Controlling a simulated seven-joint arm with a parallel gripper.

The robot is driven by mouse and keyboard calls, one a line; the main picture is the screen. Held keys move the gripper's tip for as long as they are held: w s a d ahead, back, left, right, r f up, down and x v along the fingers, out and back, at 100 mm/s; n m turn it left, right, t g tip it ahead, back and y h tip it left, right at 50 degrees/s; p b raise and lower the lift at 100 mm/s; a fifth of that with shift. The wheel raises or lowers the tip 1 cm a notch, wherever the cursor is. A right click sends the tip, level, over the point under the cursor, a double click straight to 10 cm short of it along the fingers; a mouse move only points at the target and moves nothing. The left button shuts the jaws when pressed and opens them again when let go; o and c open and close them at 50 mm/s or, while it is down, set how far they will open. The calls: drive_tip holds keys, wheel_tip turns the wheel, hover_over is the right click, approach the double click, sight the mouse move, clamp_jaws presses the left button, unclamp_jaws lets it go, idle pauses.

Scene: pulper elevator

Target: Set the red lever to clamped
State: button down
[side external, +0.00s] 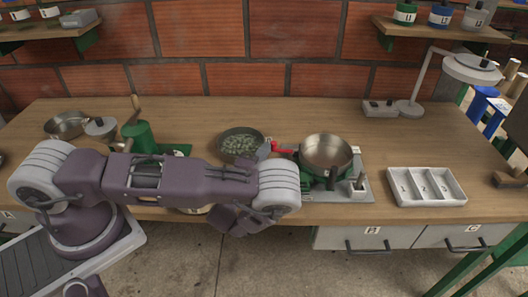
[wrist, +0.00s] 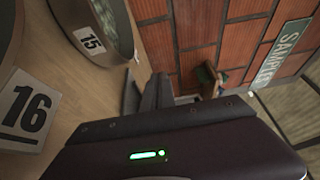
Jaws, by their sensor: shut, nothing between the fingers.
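The red lever (side external: 282,148) is a short red handle on the left of the green machine (side external: 312,180), which carries a round metal pan (side external: 326,152). It points left, toward the bowl of green beans (side external: 240,143). I cannot tell its exact setting from here. My gripper (side external: 228,220) hangs at the table's front edge, left of and nearer than the machine, apart from the lever. In the wrist view my gripper (wrist: 150,92) is shut and empty. The lever does not show in the wrist view.
A white tray with three compartments (side external: 426,187) stands right of the machine. A green grinder-like device (side external: 140,137) and metal pans (side external: 66,124) are at the left. A lamp-like stand (side external: 410,107) is at the back right. The table between tray and stand is clear.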

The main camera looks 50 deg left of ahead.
drive_tip(key=shift+a+r+y, duration=0.15)
drive_tip(key=shift+a+y, duration=0.15)
drive_tip(key=shift+a, duration=0.3)
drive_tip(key=v, duration=0.7)
drive_tip(key=shift+s+d, duration=0.1)
drive_tip(key=shift+d, duration=0.4)
drive_tip(key=s+a+r+n+g+y, duration=0.2)
drive_tip(key=a+r+n+g+y, duration=0.2)
drive_tip(key=r, duration=0.3)
drive_tip(key=s+a+r+n+g+y, duration=0.3)
drive_tip(key=a+r+n+g+y, duration=0.15)
drive_tip(key=r, duration=0.25)
drive_tip(key=s+a+r+n+g+h, duration=0.2)
drive_tip(key=s+a+r+n+g, duration=0.15)
drive_tip(key=s+g, duration=0.5)
drive_tip(key=s+d+r+n+g+h, duration=0.1)
drive_tip(key=s+d+r+n+h, duration=0.15)
drive_tip(key=s+h, duration=0.35)
drive_tip(key=s+d+r+t+h, duration=0.2)
drive_tip(key=d+r+t+h, duration=0.1)
drive_tip(key=d, duration=0.3)
drive_tip(key=s+d+r+t+h, duration=0.2)
drive_tip(key=d+r+t+h, duration=0.2)
drive_tip(key=d+h, duration=0.1)
drive_tip(key=shift+d+m, duration=0.45)
drive_tip(key=shift+d, duration=0.45)
